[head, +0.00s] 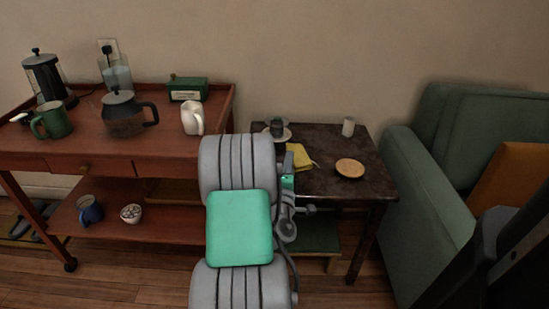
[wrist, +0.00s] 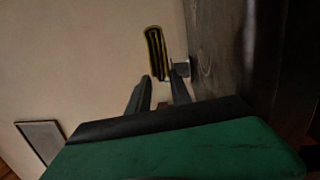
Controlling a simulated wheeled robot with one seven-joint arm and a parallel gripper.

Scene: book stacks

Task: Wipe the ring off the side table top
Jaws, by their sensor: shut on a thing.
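The side table (head: 325,190) has a dark, worn top and stands right of the trolley. My gripper (wrist: 160,85) is shut on a yellow cloth (head: 300,157), which also shows dark-striped between the fingers in the wrist view (wrist: 157,55). In the head view the cloth is at the table's left part, and my arm hides most of the gripper. The table top fills the right of the wrist view (wrist: 215,50), with a faint pale curved mark on it. I cannot make out the ring clearly in the head view. Whether the cloth touches the top is unclear.
The trolley (head: 80,155) holds pots and mugs. A green armchair (head: 405,160) is close on the right.

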